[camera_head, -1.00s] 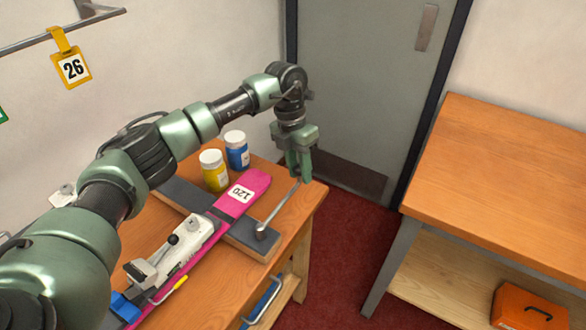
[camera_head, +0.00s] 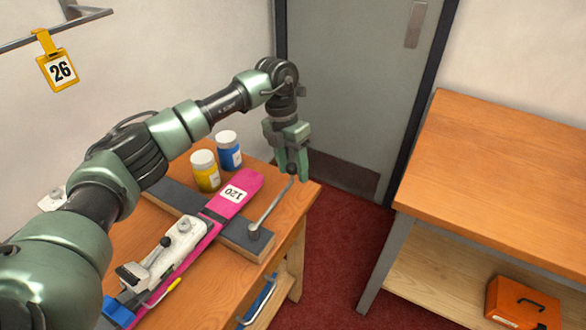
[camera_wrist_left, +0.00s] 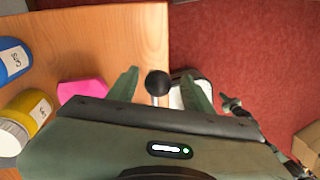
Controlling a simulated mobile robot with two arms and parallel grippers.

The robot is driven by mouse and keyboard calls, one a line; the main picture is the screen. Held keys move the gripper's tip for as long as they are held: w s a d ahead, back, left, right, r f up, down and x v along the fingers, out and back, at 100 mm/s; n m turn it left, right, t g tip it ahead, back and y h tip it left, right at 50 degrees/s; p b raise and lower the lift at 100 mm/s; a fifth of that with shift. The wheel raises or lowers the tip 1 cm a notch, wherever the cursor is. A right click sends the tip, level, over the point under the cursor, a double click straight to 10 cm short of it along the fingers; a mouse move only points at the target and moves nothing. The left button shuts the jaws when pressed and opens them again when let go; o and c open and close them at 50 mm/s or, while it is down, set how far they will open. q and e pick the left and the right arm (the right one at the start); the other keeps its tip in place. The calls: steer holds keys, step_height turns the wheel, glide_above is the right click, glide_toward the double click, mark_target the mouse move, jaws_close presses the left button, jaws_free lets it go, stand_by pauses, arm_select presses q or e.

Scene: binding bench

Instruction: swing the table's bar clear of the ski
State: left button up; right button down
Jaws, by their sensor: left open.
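The table's bar (camera_head: 271,206) is a thin metal rod running from a round pivot (camera_head: 254,231) on the dark grey strip to a black ball knob (camera_head: 292,169). It lies to the right of the pink ski (camera_head: 240,186), which carries a "120" label, and a gap shows between them. My left gripper (camera_head: 293,172) is open, its green fingers on either side of the knob. In the left wrist view the knob (camera_wrist_left: 157,83) sits between the spread fingers (camera_wrist_left: 158,76), with gaps on both sides. The ski's pink tip (camera_wrist_left: 82,89) shows left. My right gripper is not in view.
A yellow jar (camera_head: 206,172) and a blue jar (camera_head: 229,151) stand behind the ski on the wooden table (camera_head: 287,217). A white binding (camera_head: 175,245) is on the ski. A second bench (camera_head: 500,180) with an orange toolbox (camera_head: 520,303) stands right, across red carpet (camera_head: 335,235).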

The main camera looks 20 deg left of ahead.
arm_select(q)
steer(key=r, duration=0.4)
steer(key=a+r+b, duration=0.1)
steer(key=r, duration=0.2)
steer(key=shift+w+r, duration=0.1)
steer(key=shift+w, duration=0.15)
